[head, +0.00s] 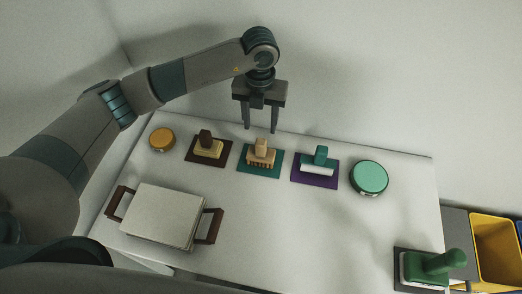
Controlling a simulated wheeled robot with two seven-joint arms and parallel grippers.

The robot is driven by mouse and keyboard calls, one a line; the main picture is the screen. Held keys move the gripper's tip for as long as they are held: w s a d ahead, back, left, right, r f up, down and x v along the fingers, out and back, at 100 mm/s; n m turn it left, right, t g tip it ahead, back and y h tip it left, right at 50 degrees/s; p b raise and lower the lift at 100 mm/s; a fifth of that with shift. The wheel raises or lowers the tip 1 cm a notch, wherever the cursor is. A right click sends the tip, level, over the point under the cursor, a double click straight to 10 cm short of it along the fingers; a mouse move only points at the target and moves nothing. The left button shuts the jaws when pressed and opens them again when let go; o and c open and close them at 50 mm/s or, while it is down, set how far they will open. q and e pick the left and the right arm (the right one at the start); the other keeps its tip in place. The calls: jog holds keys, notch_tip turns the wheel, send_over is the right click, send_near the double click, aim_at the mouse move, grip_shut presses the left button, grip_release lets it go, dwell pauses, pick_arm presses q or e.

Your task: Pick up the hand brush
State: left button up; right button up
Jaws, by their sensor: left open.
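Several brush-like items stand in a row on the white table. I cannot tell which is called the hand brush. My left gripper (260,130) is open and empty, pointing down above and behind the tan one, apart from it. My right gripper is not in view.
An orange round tin (161,139) and a green round tin (369,177) flank the row. A pale tray (160,214) with brown handles is front left. The table's front middle is clear.

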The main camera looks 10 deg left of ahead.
aim_at(261, 141)
pick_arm(q)
jog(key=shift+f+p, duration=0.45)
jog(key=shift+f, duration=1.55)
jog(key=shift+s+d+f+p, duration=0.1)
jog(key=shift+s+f+p, duration=0.15)
jog(key=shift+f+p, duration=0.35)
jog(key=f+p, duration=0.1)
jog(key=f, duration=0.1)
jog(key=shift+s+d+f+p, duration=0.1)
jog(key=shift+s+f+p, duration=0.1)
jog(key=shift+f+p, duration=0.2)
jog(key=shift+f, duration=0.6)
grip_shut()
